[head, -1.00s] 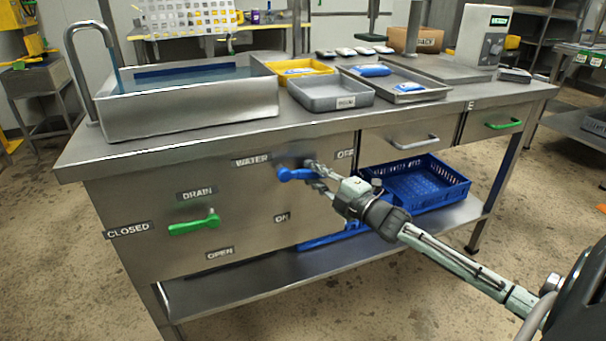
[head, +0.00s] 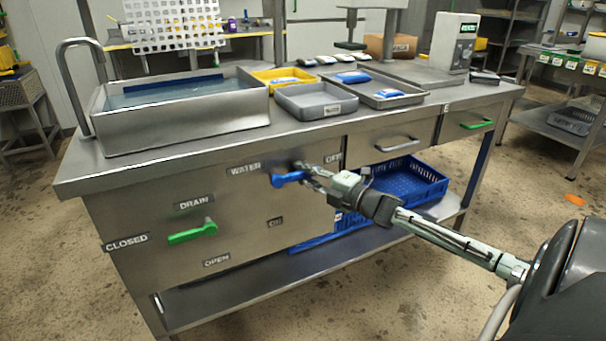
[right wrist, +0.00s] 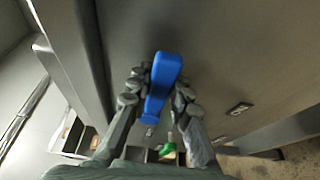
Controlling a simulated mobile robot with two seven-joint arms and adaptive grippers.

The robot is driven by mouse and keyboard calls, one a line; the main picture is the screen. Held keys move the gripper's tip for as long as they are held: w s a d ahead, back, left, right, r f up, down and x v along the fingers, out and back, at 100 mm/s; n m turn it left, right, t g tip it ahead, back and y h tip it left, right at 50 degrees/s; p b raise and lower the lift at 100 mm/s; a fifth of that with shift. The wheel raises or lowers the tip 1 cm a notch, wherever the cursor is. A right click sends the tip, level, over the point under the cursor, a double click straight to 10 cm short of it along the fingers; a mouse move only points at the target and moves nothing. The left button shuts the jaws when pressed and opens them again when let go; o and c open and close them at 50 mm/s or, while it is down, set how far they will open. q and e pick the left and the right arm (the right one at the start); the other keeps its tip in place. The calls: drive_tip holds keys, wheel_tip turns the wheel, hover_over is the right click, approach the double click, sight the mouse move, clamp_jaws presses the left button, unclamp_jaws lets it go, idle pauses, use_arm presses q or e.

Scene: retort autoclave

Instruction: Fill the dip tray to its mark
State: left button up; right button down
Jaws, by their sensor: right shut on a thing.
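The steel dip tray (head: 185,130) stands at the left end of the bench with pale blue water (head: 165,93) in it. A dark blue band (head: 180,82) shows along its inner back wall; I cannot read a mark exactly. The bent tap (head: 66,75) arches over its left end, with no stream visible. The blue water handle (head: 290,177) is on the front panel, pointing left, between the OFF label (head: 333,157) and ON label (head: 275,222). My right gripper (head: 308,174) is shut on this handle, also seen between the fingers in the right wrist view (right wrist: 160,85). My left gripper is out of view.
The green drain handle (head: 192,232) lies near the CLOSED label (head: 126,243). Grey trays (head: 316,107) and a yellow tray (head: 282,84) stand right of the dip tray. Blue crates (head: 405,183) sit on the shelf below. The floor in front is clear.

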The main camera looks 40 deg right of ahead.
drive_tip(key=c, duration=1.4)
unclamp_jaws()
drive_tip(key=shift+o, duration=0.2)
drive_tip(key=s+d, duration=0.1)
drive_tip(key=s, duration=1.1)
drive_tip(key=shift+d, duration=0.4)
drive_tip(key=shift+w+r, duration=0.1)
